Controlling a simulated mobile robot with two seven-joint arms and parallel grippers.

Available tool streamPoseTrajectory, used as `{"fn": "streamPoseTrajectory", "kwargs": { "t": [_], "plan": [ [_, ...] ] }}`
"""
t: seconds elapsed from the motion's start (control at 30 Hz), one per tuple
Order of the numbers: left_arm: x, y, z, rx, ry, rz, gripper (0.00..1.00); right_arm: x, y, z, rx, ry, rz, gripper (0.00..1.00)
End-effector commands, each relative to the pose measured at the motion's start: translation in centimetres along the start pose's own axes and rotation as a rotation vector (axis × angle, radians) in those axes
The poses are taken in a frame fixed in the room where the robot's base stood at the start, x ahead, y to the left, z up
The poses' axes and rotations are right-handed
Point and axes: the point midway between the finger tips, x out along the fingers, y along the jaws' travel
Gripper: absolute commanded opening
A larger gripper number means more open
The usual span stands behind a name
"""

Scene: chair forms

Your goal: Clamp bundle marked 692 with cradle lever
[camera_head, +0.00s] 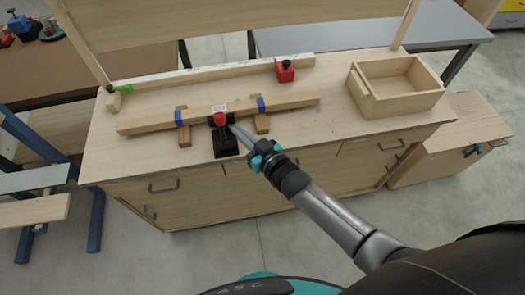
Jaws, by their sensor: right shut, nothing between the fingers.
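A long wooden bundle (150,123) with blue bands (179,117) lies across two wooden cradle blocks (183,133) on the workbench. A white label (219,107) sits at its middle; its number is too small to read. In front of the label stands a black clamp base (227,147) with a red-tipped lever (219,119), its tip close to the bundle's front face. My right gripper (236,130) is shut and empty, its fingertips right beside the lever's red end; I cannot tell whether they touch it. My left gripper is not in view.
Behind the bundle lies a pale wooden strip (200,75) with a green clamp (121,88) at its left end and a red block (285,72) at its right. An open wooden box (430,103) stands at the right. The bench top between box and bundle is clear.

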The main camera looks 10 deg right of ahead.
Motion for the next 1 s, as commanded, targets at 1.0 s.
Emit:
{"fn": "streamPoseTrajectory", "kwargs": {
  "t": [1.0],
  "plan": [
    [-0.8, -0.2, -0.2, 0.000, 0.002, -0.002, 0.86, -8.4, 0.0, -1.3, 0.000, -0.003, -0.001, 0.00]
  ]
}}
